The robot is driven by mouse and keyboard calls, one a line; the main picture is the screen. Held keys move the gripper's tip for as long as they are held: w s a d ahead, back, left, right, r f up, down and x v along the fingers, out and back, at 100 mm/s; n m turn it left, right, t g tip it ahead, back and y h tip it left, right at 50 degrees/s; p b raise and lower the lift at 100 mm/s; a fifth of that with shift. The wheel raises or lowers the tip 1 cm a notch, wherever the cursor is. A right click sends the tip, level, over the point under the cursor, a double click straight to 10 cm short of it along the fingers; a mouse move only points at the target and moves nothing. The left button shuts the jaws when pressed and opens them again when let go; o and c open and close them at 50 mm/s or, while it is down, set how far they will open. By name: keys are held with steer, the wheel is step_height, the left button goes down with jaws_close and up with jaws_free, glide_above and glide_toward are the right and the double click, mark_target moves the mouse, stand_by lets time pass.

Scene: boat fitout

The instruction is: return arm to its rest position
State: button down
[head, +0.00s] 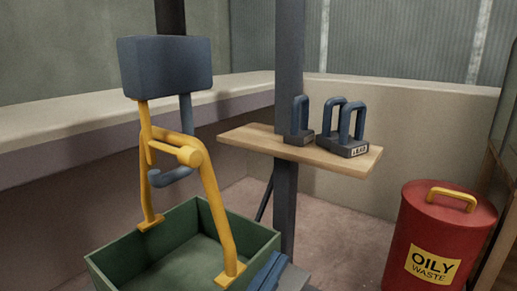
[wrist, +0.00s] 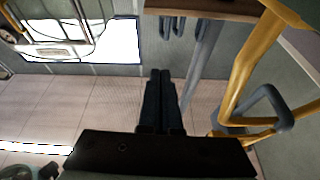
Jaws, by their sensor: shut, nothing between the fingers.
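My gripper (wrist: 161,74) shows in the wrist view as two dark fingers side by side, shut with nothing between them. They point into open space above a pale planked surface. The blue-grey hook (wrist: 277,104) and the yellow frame (wrist: 243,72) are to the right of the fingers, apart from them in the picture.
In the head view, the yellow frame (head: 211,190) stands at the green crate (head: 109,267), beneath a dark blue block (head: 165,67). A wooden shelf (head: 245,137) holds several blue-handled weights (head: 345,143). A red oily-waste bin (head: 413,220) stands right. Floor between is clear.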

steer(key=w+d+n+g+y, duration=0.2)
steer(key=w+y, duration=0.3)
steer(key=y, duration=0.1)
steer(key=a+r+n+t+y+p, duration=0.1)
steer(key=a+r+n+y+p, duration=0.2)
steer(key=a+r+n+y, duration=0.35)
steer(key=s+r+t+p, duration=0.3)
steer(key=r+p, duration=1.7)
steer(key=r, duration=0.9)
steer(key=s+d+r+t+p, duration=0.1)
steer(key=s+r+t+p, duration=0.2)
steer(key=r+p, duration=1.8)
steer(key=s+r+m+t+p, duration=0.1)
steer(key=s+r+t+p, duration=0.3)
steer(key=r+p, duration=1.7)
steer(key=s+r, duration=0.3)
steer(key=r, duration=1.5)
steer(key=shift+d, duration=0.3)
